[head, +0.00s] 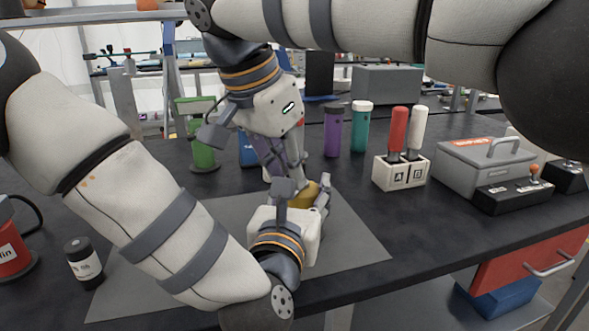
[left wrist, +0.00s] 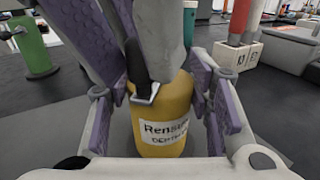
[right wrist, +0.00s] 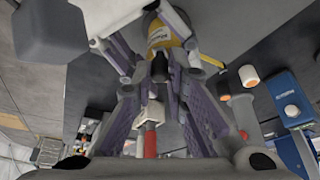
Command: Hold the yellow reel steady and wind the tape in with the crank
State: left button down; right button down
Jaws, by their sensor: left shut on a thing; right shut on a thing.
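The yellow reel (head: 306,193) stands on the grey mat (head: 358,248), mostly hidden in the head view by my grippers. In the left wrist view the reel (left wrist: 168,120) is upright with a white label. My left gripper (head: 300,199) is shut around its sides, with purple-padded fingers on both sides. My right gripper (head: 284,172) reaches down from above and is shut on the crank at the reel's top. The crank's black grip (left wrist: 136,62) and metal arm (left wrist: 146,97) show between its fingers.
A green reel (head: 203,140) and a blue item (head: 248,150) stand behind. Purple (head: 333,132) and teal (head: 361,128) canisters, a white block (head: 401,175) with red and white handles, and a grey case (head: 480,160) stand right. A black jar (head: 84,264) stands left. The mat's right side is clear.

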jog(key=shift+w+a+m+g+h, duration=0.15)
jog(key=shift+a+m+h, duration=0.05)
jog(key=shift+m, duration=0.3)
jog(key=shift+w+a+m+g+h, duration=0.1)
jog(key=shift+a+m+g+h, duration=0.1)
jog(key=shift+m, duration=0.3)
jog(key=c, duration=1.6)
grip_release()
jog(key=shift+d, duration=0.1)
